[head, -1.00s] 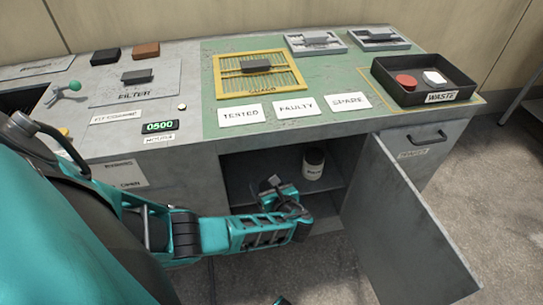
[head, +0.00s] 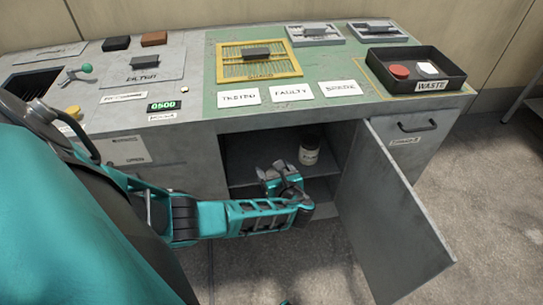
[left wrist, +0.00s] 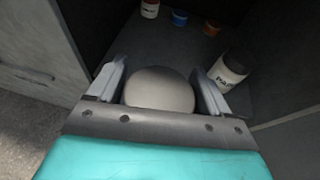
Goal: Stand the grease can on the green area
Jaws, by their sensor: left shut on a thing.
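My left gripper (head: 284,178) is at the opening of the cabinet under the bench. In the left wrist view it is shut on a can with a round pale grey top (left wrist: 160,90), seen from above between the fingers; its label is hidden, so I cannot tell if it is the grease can. Another can (head: 309,151), pale with a dark top, stands inside the cabinet. It also shows right of the fingers in the left wrist view (left wrist: 228,73), its label partly legible. The green area (head: 325,66) covers the bench top's middle and right. My right gripper is not in view.
The cabinet door (head: 395,215) stands open at the right. On the green lie a yellow-framed filter (head: 229,69), white cards (head: 291,89) and the black waste tray (head: 440,83). Small containers (left wrist: 180,18) stand deeper in the cabinet. Bare green shows between the filter and waste tray.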

